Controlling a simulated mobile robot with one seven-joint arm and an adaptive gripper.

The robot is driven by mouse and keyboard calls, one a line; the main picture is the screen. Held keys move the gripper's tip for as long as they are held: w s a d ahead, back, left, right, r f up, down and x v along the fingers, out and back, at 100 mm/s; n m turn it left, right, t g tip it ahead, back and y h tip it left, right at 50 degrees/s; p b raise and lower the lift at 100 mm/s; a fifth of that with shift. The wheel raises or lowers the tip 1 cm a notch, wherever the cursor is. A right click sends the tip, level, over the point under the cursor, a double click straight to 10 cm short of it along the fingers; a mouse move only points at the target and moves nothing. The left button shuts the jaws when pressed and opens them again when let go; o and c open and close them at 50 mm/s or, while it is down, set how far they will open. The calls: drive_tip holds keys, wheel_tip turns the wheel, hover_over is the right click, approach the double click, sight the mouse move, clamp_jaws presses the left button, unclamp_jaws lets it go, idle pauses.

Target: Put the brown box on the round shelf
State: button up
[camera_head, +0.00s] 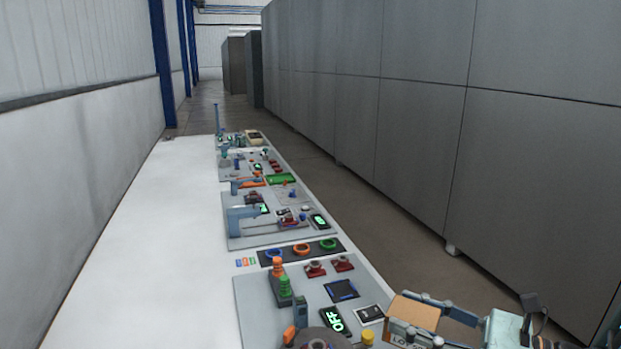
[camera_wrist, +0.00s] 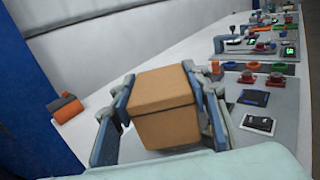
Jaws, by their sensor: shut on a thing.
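The brown box (camera_wrist: 162,103) is between the two fingers of my gripper (camera_wrist: 163,112) in the wrist view, with a finger against each side. In the head view the box (camera_head: 413,312) is at the lower right, in my gripper (camera_head: 428,318), above the near right edge of the grey panel. The box looks slightly tilted there, and part of its near side is hidden by a finger. I cannot make out a round shelf with certainty in either view.
A long white table (camera_head: 150,240) carries several grey panels (camera_head: 270,215) with buttons, levers and small screens. Upright orange and green knobs (camera_head: 285,290) stand near the box. Tall grey cabinets (camera_head: 420,130) line the right. The table's left side is bare.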

drive_tip(key=w+a+f+m+t+h+p, duration=0.3)
drive_tip(key=w+m+t+h+p, duration=0.3)
drive_tip(key=w+p, duration=0.4)
drive_tip(key=shift+w+a+f+h+p, duration=0.2)
drive_tip(key=shift+w+h+p, duration=0.15)
drive_tip(key=shift+p, duration=0.7)
drive_tip(key=shift+a, duration=0.1)
